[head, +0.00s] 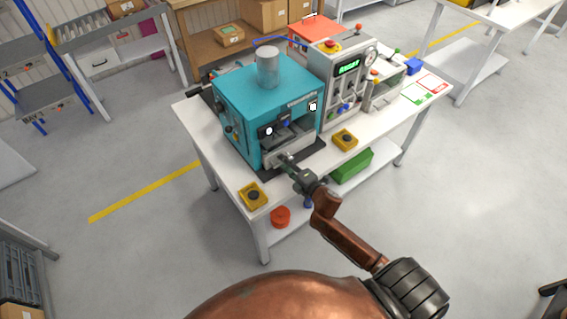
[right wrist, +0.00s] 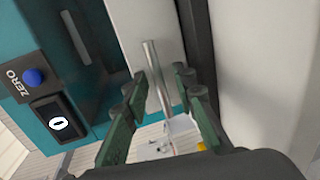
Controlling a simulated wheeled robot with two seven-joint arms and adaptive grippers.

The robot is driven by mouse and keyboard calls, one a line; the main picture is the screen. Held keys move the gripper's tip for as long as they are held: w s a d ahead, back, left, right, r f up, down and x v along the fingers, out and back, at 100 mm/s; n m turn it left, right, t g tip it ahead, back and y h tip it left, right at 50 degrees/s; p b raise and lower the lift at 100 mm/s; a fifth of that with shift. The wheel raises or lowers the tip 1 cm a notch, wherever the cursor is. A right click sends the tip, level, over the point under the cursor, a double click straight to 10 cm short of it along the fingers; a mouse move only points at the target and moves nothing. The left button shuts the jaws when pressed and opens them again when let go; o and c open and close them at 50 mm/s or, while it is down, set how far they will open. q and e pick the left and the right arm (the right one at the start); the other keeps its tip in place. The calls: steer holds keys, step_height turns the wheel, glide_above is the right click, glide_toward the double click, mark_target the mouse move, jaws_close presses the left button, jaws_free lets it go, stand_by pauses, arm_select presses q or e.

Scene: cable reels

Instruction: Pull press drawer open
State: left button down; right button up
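The teal press (head: 262,95) stands on a white table. Its pale grey drawer (head: 300,146) sits low in the front opening; I cannot tell how far it is out. My right gripper (head: 285,159) is at the drawer front, partly hiding it. In the right wrist view, the silver bar handle (right wrist: 152,62) runs between the two green fingers of this gripper (right wrist: 160,86). The fingers are apart, with gaps on both sides of the bar. The pale drawer front (right wrist: 145,22) shows behind it. My left gripper is not in view.
Yellow button boxes (head: 252,196) and (head: 345,139) stand on the table front, either side of my right gripper. A grey control unit (head: 340,85) stands right of the press. A green bin (head: 352,165) lies on the lower shelf. Floor before the table is clear.

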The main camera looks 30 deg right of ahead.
steer(key=shift+w, duration=0.3)
steer(key=shift+c, duration=0.6)
jaws_close()
